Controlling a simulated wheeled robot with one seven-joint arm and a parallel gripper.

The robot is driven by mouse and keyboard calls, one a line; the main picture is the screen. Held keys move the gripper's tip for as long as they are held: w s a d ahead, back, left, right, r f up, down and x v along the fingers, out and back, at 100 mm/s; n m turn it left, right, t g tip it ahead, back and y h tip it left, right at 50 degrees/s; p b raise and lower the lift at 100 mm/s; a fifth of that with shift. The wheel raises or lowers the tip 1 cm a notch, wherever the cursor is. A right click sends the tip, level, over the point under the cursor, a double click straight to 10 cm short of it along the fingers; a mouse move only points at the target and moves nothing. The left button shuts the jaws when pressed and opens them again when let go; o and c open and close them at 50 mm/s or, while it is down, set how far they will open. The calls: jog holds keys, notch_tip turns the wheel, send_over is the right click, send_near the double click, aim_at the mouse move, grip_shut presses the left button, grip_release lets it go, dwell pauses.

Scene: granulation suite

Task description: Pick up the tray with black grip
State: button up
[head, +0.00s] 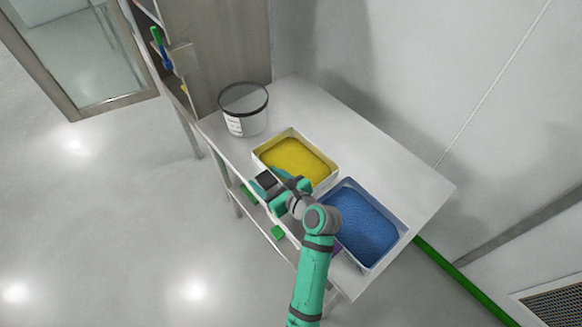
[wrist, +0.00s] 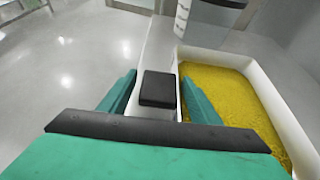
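A white tray (head: 257,152) filled with yellow granules stands on the white table. It also shows at the right of the wrist view (wrist: 270,110). A black block-shaped grip (wrist: 158,90) sits at its near left side. My gripper (head: 268,187) is at that side of the yellow tray. In the wrist view its two teal fingers (wrist: 158,78) are apart, one on each side of the black grip. A gap shows between the left finger and the grip; the right finger is very close to it, and contact cannot be told. My arm hides part of the tray's near side.
A second tray (head: 404,230) with blue granules stands right of the yellow one, partly behind my arm. A clear bucket (head: 243,122) with a dark rim stands at the table's left end. Green items (head: 277,232) lie on a lower shelf. The table's (head: 390,160) back strip is clear.

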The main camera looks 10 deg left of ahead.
jog(key=c, duration=1.1)
jog(key=shift+o, duration=0.2)
jog(key=shift+r, duration=0.15)
